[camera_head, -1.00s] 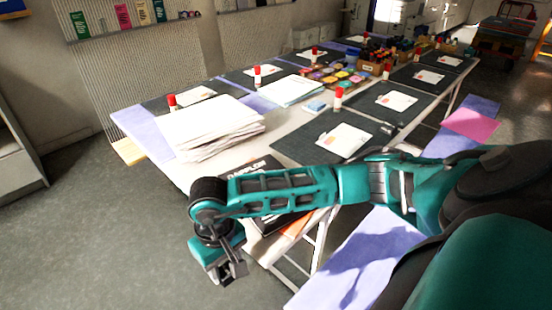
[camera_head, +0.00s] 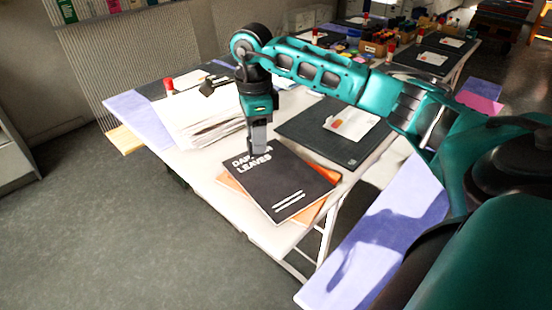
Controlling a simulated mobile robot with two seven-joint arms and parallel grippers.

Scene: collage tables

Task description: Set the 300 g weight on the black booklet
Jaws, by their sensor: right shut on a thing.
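The black booklet (camera_head: 282,188) with white lettering lies on top of an orange booklet (camera_head: 232,184) at the near end of the table. My right gripper (camera_head: 258,146) points down at the far edge of the black booklet, in front of part of its title. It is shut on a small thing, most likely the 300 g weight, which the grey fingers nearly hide. I cannot tell whether that thing touches the cover. My left gripper is not in view.
A tall stack of white paper (camera_head: 198,122) stands just left of my right gripper. A dark cutting mat (camera_head: 325,150) with a white card (camera_head: 350,122) lies to the right. Glue sticks and boxes stand farther back. Most of the black cover is clear.

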